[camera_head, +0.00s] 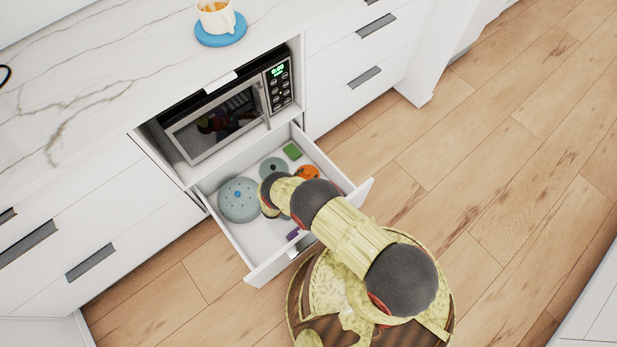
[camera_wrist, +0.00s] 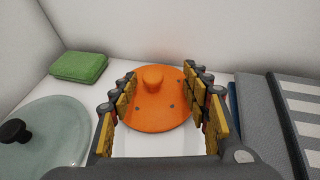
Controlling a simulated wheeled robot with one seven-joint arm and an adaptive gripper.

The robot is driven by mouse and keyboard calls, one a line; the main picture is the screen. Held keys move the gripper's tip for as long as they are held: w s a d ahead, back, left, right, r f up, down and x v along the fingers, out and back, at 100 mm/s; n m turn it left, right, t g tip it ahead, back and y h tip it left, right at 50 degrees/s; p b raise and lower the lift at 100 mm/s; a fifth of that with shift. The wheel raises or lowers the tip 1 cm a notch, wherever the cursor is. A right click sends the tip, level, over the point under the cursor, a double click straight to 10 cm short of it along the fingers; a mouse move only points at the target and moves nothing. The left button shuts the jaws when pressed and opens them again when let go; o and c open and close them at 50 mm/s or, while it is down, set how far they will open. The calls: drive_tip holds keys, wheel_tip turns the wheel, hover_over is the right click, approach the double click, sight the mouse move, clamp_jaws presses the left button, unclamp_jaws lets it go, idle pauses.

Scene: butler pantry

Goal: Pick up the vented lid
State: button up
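An orange round lid (camera_wrist: 158,112) with a raised orange knob and small dark holes lies in the open drawer, ahead of my gripper in the wrist view. It also shows in the head view (camera_head: 308,172), partly hidden by my arm. My gripper (camera_wrist: 160,76) is open, with its fingers apart on either side of the orange lid in the picture; contact cannot be told. A large grey-blue lid (camera_head: 236,207) with a blue knob and small dots around it lies at the drawer's left. My fingers are hidden behind my arm in the head view.
The drawer (camera_head: 264,268) stands open below a microwave (camera_head: 215,125). It also holds a grey-green lid with a dark knob (camera_wrist: 55,140), a green folded cloth or sponge (camera_wrist: 79,67) and a grey striped item (camera_wrist: 298,110). Drawer walls surround my gripper.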

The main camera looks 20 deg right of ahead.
drive_tip(key=shift+s+f, duration=0.1)
drive_tip(key=shift+s, duration=0.05)
drive_tip(key=c, duration=0.9)
drive_tip(key=shift+s+d, duration=0.1)
